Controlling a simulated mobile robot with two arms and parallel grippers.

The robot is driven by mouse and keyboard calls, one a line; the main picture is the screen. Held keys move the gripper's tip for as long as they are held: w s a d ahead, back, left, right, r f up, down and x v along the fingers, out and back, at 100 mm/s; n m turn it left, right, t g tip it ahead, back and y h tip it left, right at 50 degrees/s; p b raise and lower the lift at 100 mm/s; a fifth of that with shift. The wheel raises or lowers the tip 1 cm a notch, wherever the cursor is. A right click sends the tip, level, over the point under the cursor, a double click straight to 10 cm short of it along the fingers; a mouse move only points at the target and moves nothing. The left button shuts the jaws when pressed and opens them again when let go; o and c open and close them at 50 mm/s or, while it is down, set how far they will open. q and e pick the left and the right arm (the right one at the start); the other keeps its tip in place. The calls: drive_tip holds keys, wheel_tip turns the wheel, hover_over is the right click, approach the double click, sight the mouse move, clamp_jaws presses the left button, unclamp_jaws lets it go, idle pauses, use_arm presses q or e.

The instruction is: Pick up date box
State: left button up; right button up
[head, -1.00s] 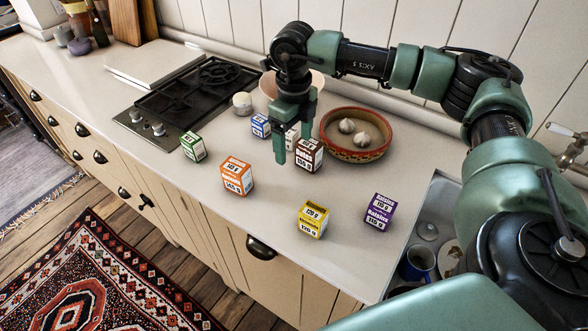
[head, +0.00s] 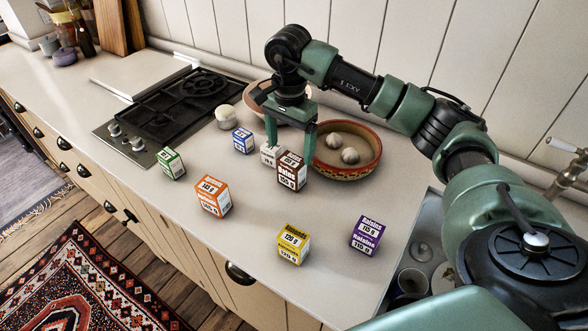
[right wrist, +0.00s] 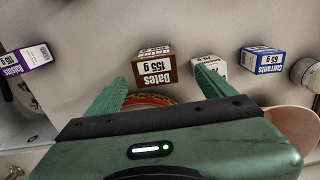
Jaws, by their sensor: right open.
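The date box (head: 291,172) is brown and white and stands upright on the counter, in front of the patterned bowl. In the right wrist view the date box (right wrist: 155,68) reads "Dates 155 g" and lies just beyond the fingertips, towards the left finger. My right gripper (head: 290,150) is open and empty, its fingers pointing down close behind the date box. In the right wrist view the right gripper's fingers (right wrist: 165,80) are spread apart. A small white box (head: 270,154) stands right beside the date box. My left gripper is not in view.
Nearby stand orange (head: 213,197), yellow (head: 292,244), purple (head: 367,235), green (head: 171,163) and blue (head: 243,141) boxes. The patterned bowl (head: 345,172) holds garlic-like bulbs. The sink (head: 419,252) is at right, the hob (head: 180,105) at left. The front counter has free room.

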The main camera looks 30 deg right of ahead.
sight(292, 159)
drive_tip(key=shift+s+f+p, duration=0.15)
drive_tip(key=shift+f+p, duration=0.25)
drive_tip(key=shift+f, duration=0.55)
drive_tip(key=f, duration=0.1)
drive_tip(key=f+p, duration=0.1)
drive_tip(key=f, duration=0.1)
drive_tip(key=shift+s+f+p, duration=0.25)
drive_tip(key=shift+f+p, duration=0.05)
drive_tip(key=shift+p, duration=0.05)
drive_tip(key=shift+f, duration=0.5)
drive_tip(key=c, duration=1.5)
drive_tip(key=shift+c, duration=0.6)
drive_tip(key=shift+w+r, duration=0.1)
